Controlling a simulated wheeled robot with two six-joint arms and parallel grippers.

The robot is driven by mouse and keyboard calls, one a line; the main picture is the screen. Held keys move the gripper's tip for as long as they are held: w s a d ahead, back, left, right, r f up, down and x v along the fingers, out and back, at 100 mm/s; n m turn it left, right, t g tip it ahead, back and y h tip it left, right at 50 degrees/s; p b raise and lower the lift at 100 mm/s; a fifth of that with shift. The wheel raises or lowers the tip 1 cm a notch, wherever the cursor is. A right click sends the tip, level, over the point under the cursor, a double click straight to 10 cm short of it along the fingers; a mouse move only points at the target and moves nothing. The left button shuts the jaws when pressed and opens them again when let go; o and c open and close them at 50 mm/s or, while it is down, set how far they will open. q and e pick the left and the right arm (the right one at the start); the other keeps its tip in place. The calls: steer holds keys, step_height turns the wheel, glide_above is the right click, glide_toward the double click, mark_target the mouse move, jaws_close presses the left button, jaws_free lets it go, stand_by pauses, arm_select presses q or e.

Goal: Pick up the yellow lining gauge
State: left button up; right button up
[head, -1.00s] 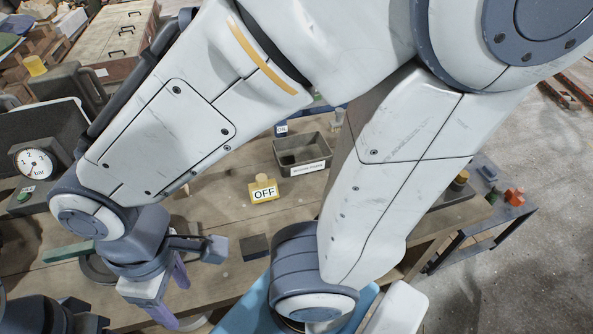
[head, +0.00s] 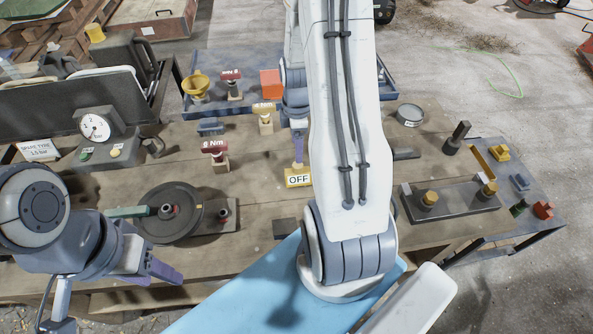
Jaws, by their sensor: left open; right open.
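A small yellow piece (head: 501,153) lies on the side table at the right, near blue, green and red pieces. A yellow block marked OFF (head: 298,180) sits on the workbench. No label shows which yellow thing is the lining gauge. My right gripper (head: 298,152) is open and points down just above or behind the OFF block; I cannot tell whether it touches it. My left gripper (head: 155,270) is open and empty over the bench's front edge at the lower left, away from both yellow things.
My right arm hides the bench's middle. A dark disc (head: 185,228) lies left of it. Torque-marked tools stand behind, including a red one (head: 215,150). A dark plate with brass knobs (head: 455,205) lies at the right, and a round tin (head: 410,115) behind it.

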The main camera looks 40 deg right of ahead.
mark_target(298, 165)
step_height(298, 165, down, 5)
steer(key=shift+f, duration=0.1)
step_height(298, 165, down, 4)
steer(key=shift+d+f+p, duration=0.15)
steer(key=shift+p, duration=0.95)
steer(key=shift+w+f, duration=0.1)
steer(key=shift+f, duration=0.25)
jaws_close()
